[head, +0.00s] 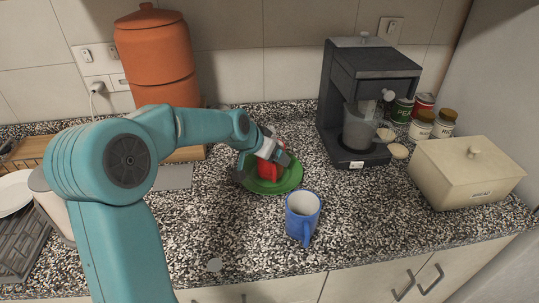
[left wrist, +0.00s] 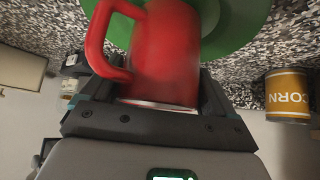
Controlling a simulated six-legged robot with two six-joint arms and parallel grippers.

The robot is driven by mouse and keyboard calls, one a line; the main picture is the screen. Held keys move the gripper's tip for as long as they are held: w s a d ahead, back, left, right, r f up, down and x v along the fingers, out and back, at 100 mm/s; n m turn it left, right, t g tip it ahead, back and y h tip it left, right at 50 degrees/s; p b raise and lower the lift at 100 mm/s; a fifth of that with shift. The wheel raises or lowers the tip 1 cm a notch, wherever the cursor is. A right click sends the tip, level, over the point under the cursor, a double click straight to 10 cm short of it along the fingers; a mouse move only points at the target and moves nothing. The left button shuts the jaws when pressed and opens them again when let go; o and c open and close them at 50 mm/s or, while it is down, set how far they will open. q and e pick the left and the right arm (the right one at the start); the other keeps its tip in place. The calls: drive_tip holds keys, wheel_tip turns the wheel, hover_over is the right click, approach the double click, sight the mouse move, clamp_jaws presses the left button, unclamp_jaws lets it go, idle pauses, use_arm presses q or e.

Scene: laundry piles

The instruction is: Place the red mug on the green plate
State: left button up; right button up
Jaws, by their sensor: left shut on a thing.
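The red mug (head: 268,172) is at the green plate (head: 291,181) in the middle of the counter in the head view. My left gripper (head: 262,162) is shut on the mug and partly hides it. In the left wrist view the mug (left wrist: 165,55) sits between the two fingers, with its handle to the left and the plate (left wrist: 235,22) behind it. I cannot tell whether the mug touches the plate or hangs just above it. My right gripper is in neither view.
A blue mug (head: 302,216) stands close in front of the plate. A coffee machine (head: 365,95) is behind right, beside several cans and jars and a cream box (head: 465,175). An orange canister (head: 155,60) stands at the back left. The front counter is mostly clear.

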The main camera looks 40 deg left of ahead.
use_arm(q)
drive_tip(key=shift+f, duration=0.1)
drive_tip(key=shift+f, duration=0.2)
drive_tip(key=o, duration=1.3)
drive_tip(key=shift+s+r, duration=0.15)
drive_tip(key=shift+r, duration=0.25)
drive_tip(key=v, duration=1.1)
drive_tip(key=shift+s+d+r, duration=0.1)
drive_tip(key=shift+s+r, duration=0.05)
drive_tip(key=shift+s, duration=0.1)
drive_tip(key=shift+w, duration=0.1)
